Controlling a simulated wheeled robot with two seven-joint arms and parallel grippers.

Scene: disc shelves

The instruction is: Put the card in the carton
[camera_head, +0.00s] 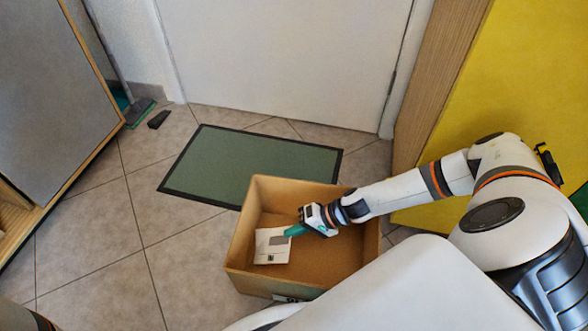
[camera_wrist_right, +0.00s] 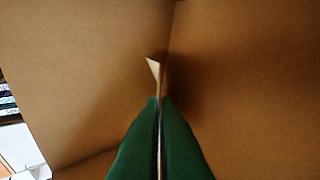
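The card (camera_head: 272,246) is a flat white piece with a grey patch and a small dark square mark. My right gripper (camera_head: 290,232) has green fingers shut on the card's upper right part, inside the open brown carton (camera_head: 335,281). In the right wrist view the card (camera_wrist_right: 154,72) shows edge-on as a thin pale strip between the green fingertips (camera_wrist_right: 160,110), with the carton walls (camera_wrist_right: 240,70) around it. Whether the card touches the carton floor I cannot tell. My left gripper is not in view; only a bit of my left arm shows at the bottom left corner.
A green mat (camera_head: 245,165) with a dark border lies behind the carton, before a white door (camera_head: 285,55). A yellow panel (camera_head: 510,90) stands at the right and a grey-fronted cabinet (camera_head: 50,90) at the left. A small dark object (camera_head: 158,119) lies on the tiles. The floor left of the carton is clear.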

